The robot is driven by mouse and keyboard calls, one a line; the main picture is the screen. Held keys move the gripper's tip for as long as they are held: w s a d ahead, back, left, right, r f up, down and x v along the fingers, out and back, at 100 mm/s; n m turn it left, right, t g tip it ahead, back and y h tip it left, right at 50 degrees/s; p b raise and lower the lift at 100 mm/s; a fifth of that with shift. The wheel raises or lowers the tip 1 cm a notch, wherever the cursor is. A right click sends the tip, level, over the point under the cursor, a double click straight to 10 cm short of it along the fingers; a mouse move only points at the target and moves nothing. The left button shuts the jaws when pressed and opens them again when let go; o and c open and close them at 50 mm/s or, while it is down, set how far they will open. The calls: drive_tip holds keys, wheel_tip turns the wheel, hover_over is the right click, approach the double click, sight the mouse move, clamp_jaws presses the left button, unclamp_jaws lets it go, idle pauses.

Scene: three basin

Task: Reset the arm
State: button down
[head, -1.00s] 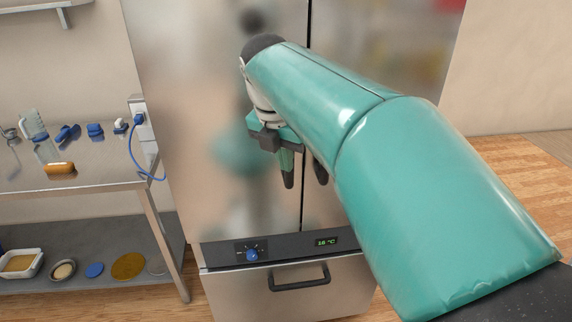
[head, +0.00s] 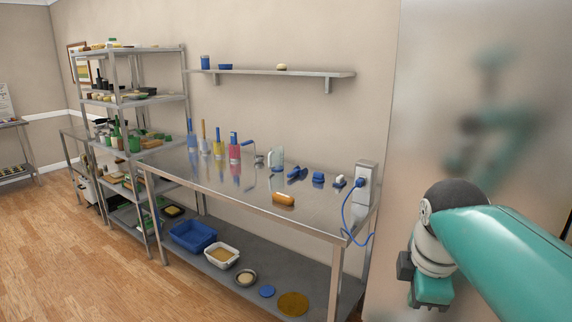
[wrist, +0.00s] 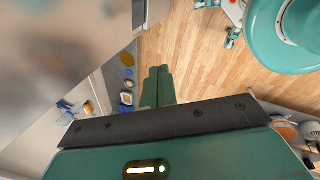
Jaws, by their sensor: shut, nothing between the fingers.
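My teal arm (head: 515,255) reaches in from the right of the head view, bent at a dark round joint. My gripper (wrist: 158,72) shows in the wrist view with its two green fingers side by side, shut and empty, above the wooden floor. In the head view the green gripper body hangs below the wrist at the lower right, and its fingertips are not clearly seen. It is in front of the steel fridge (head: 415,130), with no visible contact.
A steel table (head: 215,180) holds bottles, blue items and an orange-brown item (head: 283,200). Its lower shelf holds a blue bin (head: 193,236) and dishes. A stocked rack (head: 150,102) stands left, under it wooden floor (head: 60,260). A blue cable (head: 347,217) hangs at the table's right end.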

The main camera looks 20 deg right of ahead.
drive_tip(key=w+a+f+m+t+y, duration=0.1)
drive_tip(key=a+f+m, duration=0.2)
drive_tip(key=a, duration=0.7)
drive_tip(key=w+a+f+m+t+y, duration=0.1)
drive_tip(key=a+f+m, duration=0.3)
drive_tip(key=a+m, duration=0.3)
drive_tip(key=a, duration=0.4)
drive_tip(key=shift+w+m+t, duration=0.3)
drive_tip(key=shift+m+t, duration=0.1)
drive_tip(key=shift+a, duration=0.1)
